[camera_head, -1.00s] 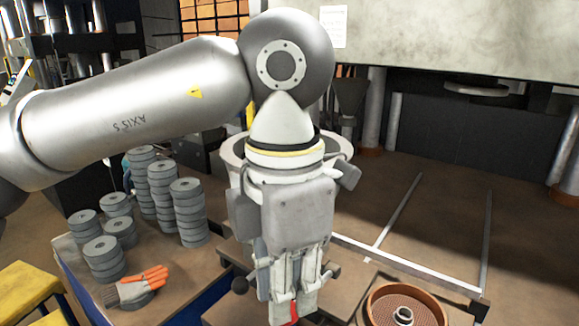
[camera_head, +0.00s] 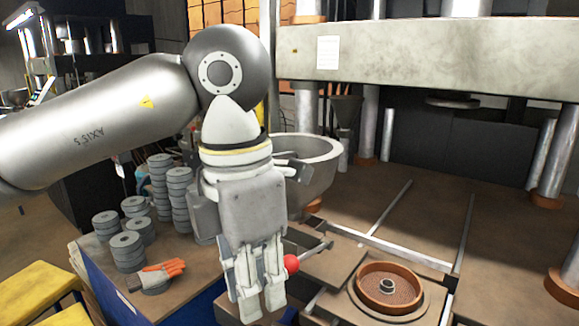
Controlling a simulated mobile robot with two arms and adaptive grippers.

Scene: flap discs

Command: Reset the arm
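My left arm comes in from the left, and its gripper (camera_head: 262,300) hangs pointing down at the middle of the view. The fingers sit close together, but from this side I cannot tell whether they are apart or closed. I see nothing clearly held between them. A red ball knob (camera_head: 291,263) shows just right of the fingers; I cannot tell whether they touch. My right gripper is not in view.
Stacks of grey discs (camera_head: 180,200) and an orange-grey glove (camera_head: 157,274) lie on a table (camera_head: 200,287) at the left. A large grey bowl (camera_head: 318,165) stands behind my gripper. A round orange-rimmed mould (camera_head: 388,288) lies at the lower right, before a large press (camera_head: 420,55).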

